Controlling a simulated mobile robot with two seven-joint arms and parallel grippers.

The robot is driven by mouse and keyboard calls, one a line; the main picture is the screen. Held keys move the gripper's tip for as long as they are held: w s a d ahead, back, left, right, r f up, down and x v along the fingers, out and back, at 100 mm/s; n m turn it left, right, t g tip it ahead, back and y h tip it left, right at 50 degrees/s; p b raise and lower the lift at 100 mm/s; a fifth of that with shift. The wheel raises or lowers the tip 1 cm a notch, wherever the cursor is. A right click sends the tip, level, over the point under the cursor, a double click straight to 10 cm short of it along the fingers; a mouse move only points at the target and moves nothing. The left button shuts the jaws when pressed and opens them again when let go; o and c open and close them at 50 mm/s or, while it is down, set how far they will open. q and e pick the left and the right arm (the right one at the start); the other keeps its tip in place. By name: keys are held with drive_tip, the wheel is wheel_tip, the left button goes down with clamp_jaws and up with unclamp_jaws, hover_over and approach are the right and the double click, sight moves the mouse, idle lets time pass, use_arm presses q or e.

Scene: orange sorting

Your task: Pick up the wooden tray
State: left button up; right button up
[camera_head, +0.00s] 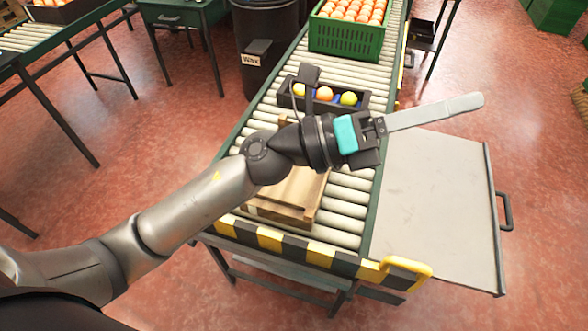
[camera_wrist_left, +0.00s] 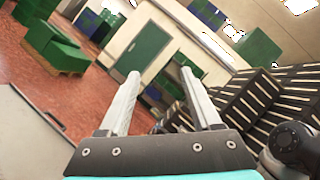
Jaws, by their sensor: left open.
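The wooden tray (camera_head: 292,198) lies on the roller conveyor near its striped front end in the head view. My left arm passes over it and hides part of it. My left gripper (camera_head: 478,102) is open and empty, pointing right over the side of the conveyor, away from the tray. In the left wrist view, its two fingers (camera_wrist_left: 158,76) stand apart with nothing between them. The wooden tray does not show in that view. My right gripper is not in view.
A dark box (camera_head: 368,104) with several fruits sits farther up the conveyor (camera_head: 342,222), behind my left wrist. A green crate (camera_head: 345,42) of oranges stands beyond it. A grey side table (camera_head: 440,205) adjoins the right side. A yellow bar (camera_head: 408,264) rises at the front corner.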

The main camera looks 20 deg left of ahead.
use_arm(q)
drive_tip(key=s+d+f+m+g+y, duration=0.2)
drive_tip(key=s+f+m+g+y, duration=0.1)
drive_tip(key=f+m+g, duration=0.4)
drive_tip(key=m+y, duration=0.7)
drive_tip(key=y, duration=1)
hover_over(275, 207)
wheel_tip(275, 207, down, 15)
drive_tip(key=f+b, duration=0.1)
drive_tip(key=f, duration=0.3)
drive_tip(key=f+b, duration=0.1)
drive_tip(key=f, duration=0.3)
drive_tip(key=shift+s+f+b, duration=0.2)
drive_tip(key=shift+f+b, duration=0.15)
drive_tip(key=shift+w+f+b, duration=0.15)
drive_tip(key=shift+f+b, duration=0.55)
drive_tip(key=shift+f, duration=1.05)
drive_tip(key=shift+w+f+b, duration=0.1)
drive_tip(key=shift+f+b, duration=0.45)
drive_tip(key=shift+f, duration=0.85)
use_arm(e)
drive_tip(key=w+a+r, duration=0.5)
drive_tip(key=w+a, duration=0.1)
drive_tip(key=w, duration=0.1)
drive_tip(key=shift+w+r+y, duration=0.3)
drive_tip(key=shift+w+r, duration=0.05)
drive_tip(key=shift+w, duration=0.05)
use_arm(q)
clamp_jaws()
